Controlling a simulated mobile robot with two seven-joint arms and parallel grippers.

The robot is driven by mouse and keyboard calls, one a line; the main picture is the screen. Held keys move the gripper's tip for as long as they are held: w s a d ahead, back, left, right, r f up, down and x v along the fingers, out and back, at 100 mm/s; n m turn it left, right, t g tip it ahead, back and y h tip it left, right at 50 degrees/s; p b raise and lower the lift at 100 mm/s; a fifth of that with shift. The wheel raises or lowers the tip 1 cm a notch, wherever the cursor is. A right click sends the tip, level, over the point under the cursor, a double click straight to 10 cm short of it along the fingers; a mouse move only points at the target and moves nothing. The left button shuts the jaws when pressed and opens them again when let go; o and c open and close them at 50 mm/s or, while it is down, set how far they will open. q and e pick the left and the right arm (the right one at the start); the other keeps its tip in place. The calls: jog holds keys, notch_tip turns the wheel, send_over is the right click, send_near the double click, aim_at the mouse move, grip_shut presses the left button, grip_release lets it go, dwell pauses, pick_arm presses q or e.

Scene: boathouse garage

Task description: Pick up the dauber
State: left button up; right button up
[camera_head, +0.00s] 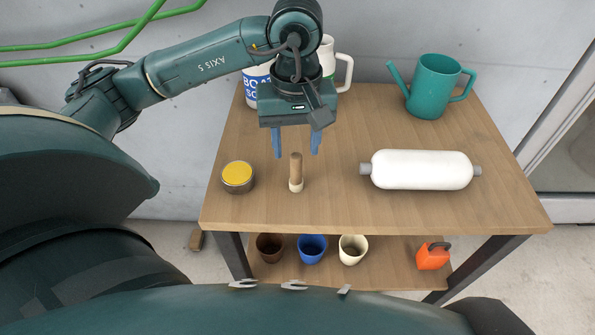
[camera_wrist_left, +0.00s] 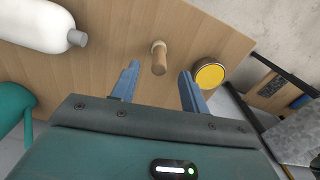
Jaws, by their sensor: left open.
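The dauber (camera_head: 296,172) has a wooden handle and a pale round end. In the left wrist view the dauber (camera_wrist_left: 159,58) shows just beyond and between the open fingertips (camera_wrist_left: 158,70). I see no contact between the fingers and the dauber. My right gripper does not show.
A tin with a yellow lid (camera_head: 238,176) stands left of the dauber. A white bottle (camera_head: 420,170) lies to the right, with a teal watering can (camera_head: 435,88) behind it. A white jug (camera_head: 328,60) and a lettered container (camera_head: 257,88) stand behind my gripper. Cups (camera_head: 311,247) stand on the lower shelf.

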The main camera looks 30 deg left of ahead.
aim_at(296, 168)
pick_arm(q)
jog(key=shift+w+a+f+p, duration=0.1)
jog(key=shift+f+p, duration=0.05)
jog(key=shift+f, duration=1.65)
jog(key=shift+w+f+p, duration=0.1)
jog(key=shift+f+p, duration=0.05)
jog(key=shift+f, duration=1.65)
jog(key=shift+c, duration=0.4)
grip_shut()
